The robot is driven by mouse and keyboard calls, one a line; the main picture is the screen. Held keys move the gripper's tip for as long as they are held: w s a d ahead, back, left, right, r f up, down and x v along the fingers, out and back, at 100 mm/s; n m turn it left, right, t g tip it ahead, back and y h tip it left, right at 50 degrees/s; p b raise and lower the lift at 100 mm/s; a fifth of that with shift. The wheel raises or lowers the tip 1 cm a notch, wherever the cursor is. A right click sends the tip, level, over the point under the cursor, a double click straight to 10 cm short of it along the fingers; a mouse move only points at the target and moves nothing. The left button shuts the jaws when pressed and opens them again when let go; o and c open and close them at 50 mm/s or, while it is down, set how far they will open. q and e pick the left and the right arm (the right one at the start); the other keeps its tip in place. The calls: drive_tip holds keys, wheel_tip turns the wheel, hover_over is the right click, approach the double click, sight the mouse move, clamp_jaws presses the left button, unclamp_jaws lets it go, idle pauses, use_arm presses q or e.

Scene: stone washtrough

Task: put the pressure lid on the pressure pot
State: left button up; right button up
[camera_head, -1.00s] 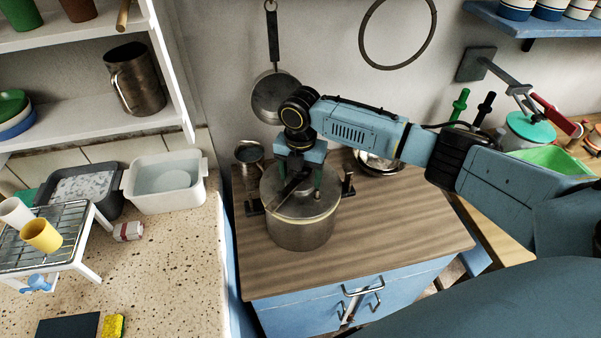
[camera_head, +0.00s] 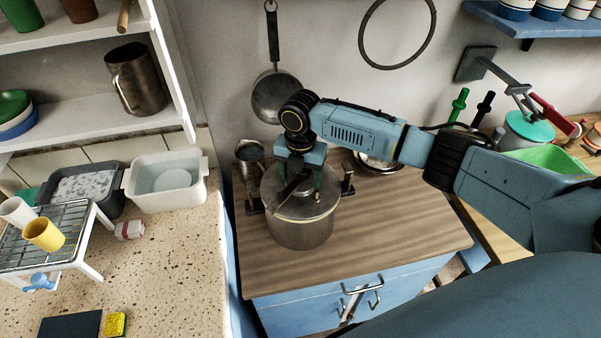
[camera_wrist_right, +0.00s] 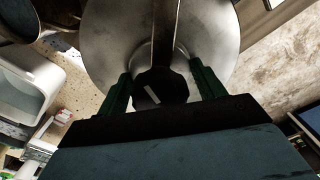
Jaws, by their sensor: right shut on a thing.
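The pressure pot (camera_head: 303,236) is a grey metal pot standing on the wooden top of a blue cabinet, with dark handles at its sides. The pressure lid (camera_head: 312,208) is a round metal disc with a bar across it, level with the pot's rim. I cannot tell whether it is fully seated. My right gripper (camera_head: 302,184) points down over the pot, shut on the lid's middle. In the right wrist view, the green fingers stand either side of the lid's black knob (camera_wrist_right: 160,86), with the metal lid (camera_wrist_right: 105,50) beyond. My left gripper is not in view.
A metal jug (camera_head: 249,152) stands behind the pot on the left, and metal bowls (camera_head: 380,163) stand behind on the right. A pan (camera_head: 275,96) hangs on the wall. The cabinet top (camera_head: 400,228) is clear at front right. A speckled counter (camera_head: 175,262) lies left.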

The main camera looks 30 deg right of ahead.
idle(0.3)
drive_tip(key=o, duration=1.7)
drive_tip(key=shift+c, duration=0.2)
drive_tip(key=shift+o, duration=0.7)
wheel_tip(320, 180, up, 5)
drive_tip(key=p, duration=0.5)
drive_tip(key=shift+r+p, duration=0.85)
drive_tip(key=shift+r, duration=0.2)
drive_tip(key=shift+f, duration=0.1)
